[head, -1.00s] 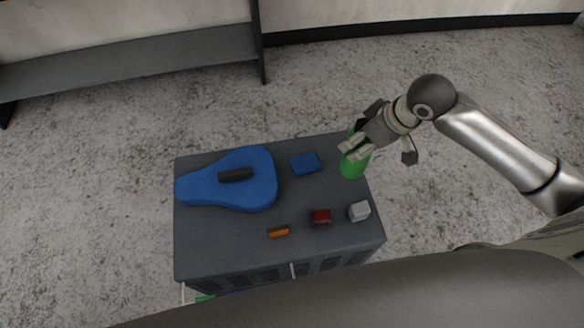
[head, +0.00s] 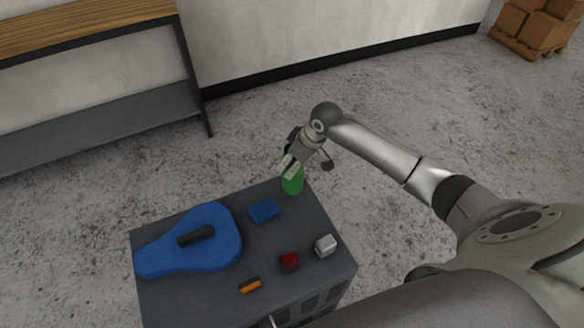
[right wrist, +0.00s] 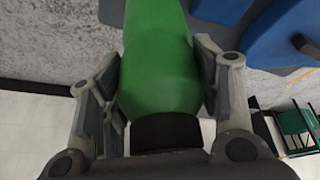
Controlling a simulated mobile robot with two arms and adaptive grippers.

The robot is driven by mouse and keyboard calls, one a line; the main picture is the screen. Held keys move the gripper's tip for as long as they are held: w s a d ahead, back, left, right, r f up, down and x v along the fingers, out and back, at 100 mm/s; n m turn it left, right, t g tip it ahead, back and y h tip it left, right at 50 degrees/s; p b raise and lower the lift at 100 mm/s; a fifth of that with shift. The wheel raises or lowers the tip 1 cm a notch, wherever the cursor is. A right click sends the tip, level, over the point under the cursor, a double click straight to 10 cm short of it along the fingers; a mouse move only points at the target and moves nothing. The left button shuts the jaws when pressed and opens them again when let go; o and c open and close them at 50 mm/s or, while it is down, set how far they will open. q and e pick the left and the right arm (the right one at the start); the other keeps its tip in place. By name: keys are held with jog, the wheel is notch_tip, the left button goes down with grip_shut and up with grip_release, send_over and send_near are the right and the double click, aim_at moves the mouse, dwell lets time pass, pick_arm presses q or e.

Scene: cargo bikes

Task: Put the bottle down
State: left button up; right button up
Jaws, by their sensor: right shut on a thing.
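The green bottle (head: 293,183) is at the far right corner of the dark grey cabinet top (head: 205,303). It looks upright; I cannot tell whether its base touches the surface. My right gripper (head: 289,165) is shut on its upper part. In the right wrist view the bottle (right wrist: 160,60) sits between the two fingers of the gripper (right wrist: 165,85), with its black cap towards the palm. My left gripper is not in view.
On the cabinet top are a blue case (head: 205,245) with a dark handle, a blue box (head: 264,210), a dark red block (head: 289,262), a light grey block (head: 325,245) and an orange item (head: 249,285). A shelf (head: 110,125) stands behind. Boxes (head: 535,25) are at the far right.

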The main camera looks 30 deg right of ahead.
jog(key=shift+w+f, duration=0.35)
jog(key=shift+f, duration=0.1)
jog(key=shift+d+f, duration=0.1)
jog(key=shift+f, duration=1.55)
jog(key=o, duration=1)
jog(key=shift+o, duration=0.2)
jog(key=v, duration=1.2)
